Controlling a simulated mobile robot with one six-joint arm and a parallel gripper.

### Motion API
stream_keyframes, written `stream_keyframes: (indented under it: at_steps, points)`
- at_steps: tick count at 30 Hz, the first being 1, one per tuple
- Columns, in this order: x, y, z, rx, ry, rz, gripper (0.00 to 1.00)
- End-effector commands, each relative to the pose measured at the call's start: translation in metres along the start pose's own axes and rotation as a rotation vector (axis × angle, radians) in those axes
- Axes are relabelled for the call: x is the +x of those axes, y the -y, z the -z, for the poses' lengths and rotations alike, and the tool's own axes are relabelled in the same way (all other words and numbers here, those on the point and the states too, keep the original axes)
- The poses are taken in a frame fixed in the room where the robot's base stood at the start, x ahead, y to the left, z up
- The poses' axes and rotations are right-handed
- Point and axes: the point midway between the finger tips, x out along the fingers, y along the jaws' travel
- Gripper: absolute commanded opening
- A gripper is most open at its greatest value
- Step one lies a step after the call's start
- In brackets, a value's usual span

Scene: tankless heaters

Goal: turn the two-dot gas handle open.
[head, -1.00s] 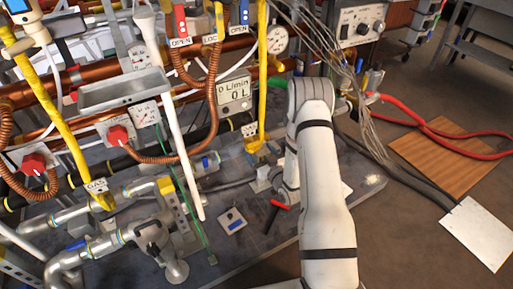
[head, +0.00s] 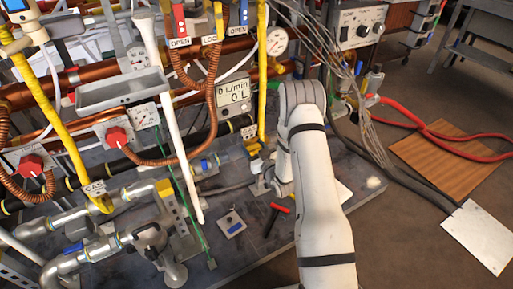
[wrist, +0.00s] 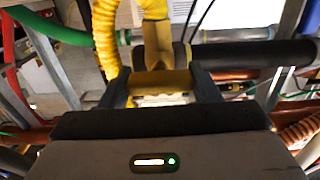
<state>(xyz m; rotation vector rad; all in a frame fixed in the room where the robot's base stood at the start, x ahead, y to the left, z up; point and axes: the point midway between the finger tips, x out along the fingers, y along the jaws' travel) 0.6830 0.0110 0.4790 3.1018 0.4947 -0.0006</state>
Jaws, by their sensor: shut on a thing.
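In the wrist view, my gripper (wrist: 160,86) is shut on a yellow gas handle (wrist: 157,45), with one dark finger on each side of it. Any dots on this handle are too small or hidden to make out. The handle is below a yellow corrugated hose (wrist: 105,35). In the head view, a yellow fitting with a small tag (head: 253,147) shows at the foot of the right yellow pipe (head: 262,65), just left of my arm. Another yellow gas handle (head: 103,204) with a GAS tag is at the lower left.
Copper pipes, red valve knobs (head: 117,136), a grey tray (head: 121,92) and a flow meter (head: 234,97) crowd the left. Grey cables (head: 350,80) hang close right of my arm. A red-handled tool (head: 276,213) lies on the dark bench plate.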

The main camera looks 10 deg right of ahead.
Motion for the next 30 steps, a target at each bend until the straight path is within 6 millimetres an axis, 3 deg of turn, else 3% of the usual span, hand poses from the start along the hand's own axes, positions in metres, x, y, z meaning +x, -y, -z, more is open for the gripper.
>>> stream_keyframes:
  at_steps: [5, 6, 8, 9, 17, 30]
  points:
    - [0.000, -0.001, 0.000, 0.000, 0.000, -0.003, 0.36]
    - [-0.006, -0.021, 0.000, -0.001, -0.001, -0.013, 0.34]
    - [-0.003, -0.010, 0.000, -0.001, 0.000, -0.007, 0.38]
    - [-0.003, -0.009, 0.000, -0.003, 0.000, -0.010, 0.34]
    - [-0.001, -0.006, -0.002, -0.068, -0.001, -0.014, 0.34]
    - [0.000, -0.006, -0.004, -0.424, -0.001, -0.014, 0.34]
